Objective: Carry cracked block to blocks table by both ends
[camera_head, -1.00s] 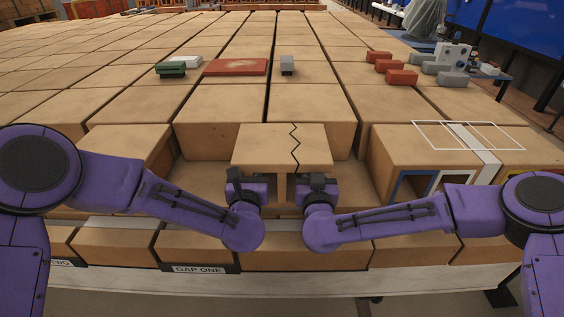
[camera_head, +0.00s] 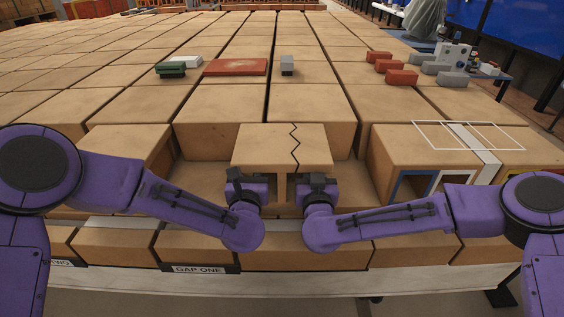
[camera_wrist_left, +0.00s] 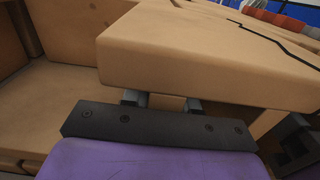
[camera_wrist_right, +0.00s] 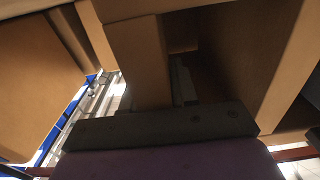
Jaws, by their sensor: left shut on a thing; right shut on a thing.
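The cracked block (camera_head: 262,143) is a tan hollow brick with a black zigzag crack across its top, in the middle of the head view. It sits in a gap between neighbouring blocks. My left gripper (camera_head: 236,180) is shut on its near side at the left, and my right gripper (camera_head: 316,184) is shut on it at the right. In the left wrist view the block's top slab (camera_wrist_left: 205,50) is above the fingers, which are partly hidden beneath it. In the right wrist view a block wall (camera_wrist_right: 140,60) stands at the fingers, whose tips are hidden. The blocks table is not identifiable.
Rows of tan blocks surround the gap. A block with a white outline and strip (camera_head: 440,143) is at right. A red plate (camera_head: 235,67), a green piece (camera_head: 170,69) and red bricks (camera_head: 401,77) lie farther back. A "GAP ONE" label (camera_head: 199,269) is on the front edge.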

